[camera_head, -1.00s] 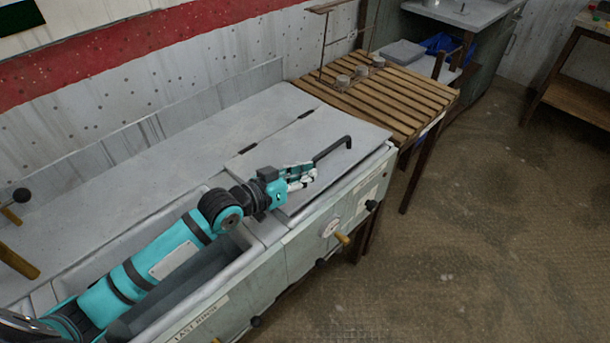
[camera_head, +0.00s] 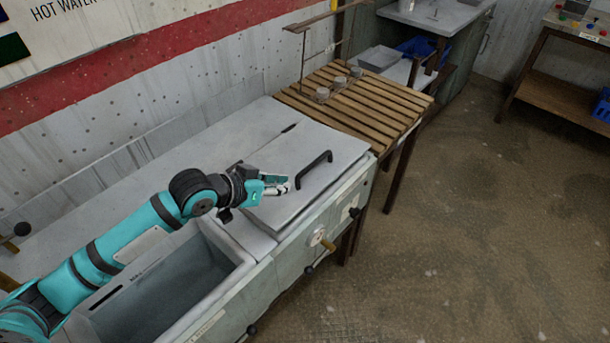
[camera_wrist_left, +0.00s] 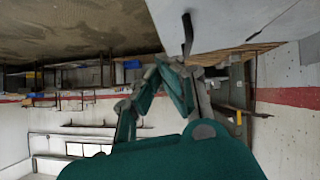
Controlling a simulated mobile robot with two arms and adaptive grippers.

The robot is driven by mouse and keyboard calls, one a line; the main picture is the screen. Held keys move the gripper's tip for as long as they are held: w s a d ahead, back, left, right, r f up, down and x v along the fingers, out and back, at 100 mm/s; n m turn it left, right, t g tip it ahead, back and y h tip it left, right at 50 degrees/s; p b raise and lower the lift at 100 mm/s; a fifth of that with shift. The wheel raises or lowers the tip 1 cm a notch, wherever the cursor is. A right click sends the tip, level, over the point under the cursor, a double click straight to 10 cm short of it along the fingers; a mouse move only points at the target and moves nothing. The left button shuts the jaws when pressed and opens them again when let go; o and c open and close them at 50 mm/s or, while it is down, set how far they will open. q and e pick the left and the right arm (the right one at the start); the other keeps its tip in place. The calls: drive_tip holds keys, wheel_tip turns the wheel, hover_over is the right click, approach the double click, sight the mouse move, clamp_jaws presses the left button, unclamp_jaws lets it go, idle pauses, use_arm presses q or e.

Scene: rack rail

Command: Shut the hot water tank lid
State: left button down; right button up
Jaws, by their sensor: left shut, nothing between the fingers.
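The hot water tank lid (camera_head: 290,160) is a flat grey panel with a black bar handle (camera_head: 316,170). It lies flat, level with the top of the tank (camera_head: 325,210), and no open gap shows along its front edge. My left gripper (camera_head: 287,187) is shut and empty, just above the lid and left of the handle's near end, apparently apart from it. In the left wrist view the lid (camera_wrist_left: 235,18) fills the top and the handle (camera_wrist_left: 187,34) stands out beside the fingers. My right gripper is not in view.
An open empty basin (camera_head: 165,285) lies left of the lid, under my left arm. A slatted wooden rack (camera_head: 370,100) with several small round cups stands beyond the tank. Knobs stick out from the tank's front. The floor (camera_head: 470,230) at right is clear.

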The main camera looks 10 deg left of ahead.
use_arm(q)
wheel_tip(320, 180, up, 3)
drive_tip(key=w+g+y+p, duration=0.1)
drive_tip(key=w+g+p, duration=0.1)
drive_tip(key=p, duration=0.1)
approach(319, 191)
drive_tip(key=w+d, duration=0.1)
drive_tip(key=w+d+r, duration=0.1)
drive_tip(key=shift+w+m, duration=0.3)
drive_tip(key=f+p, duration=0.1)
drive_tip(key=f, duration=0.2)
drive_tip(key=shift+d+f, duration=0.2)
drive_tip(key=shift+f, duration=0.5)
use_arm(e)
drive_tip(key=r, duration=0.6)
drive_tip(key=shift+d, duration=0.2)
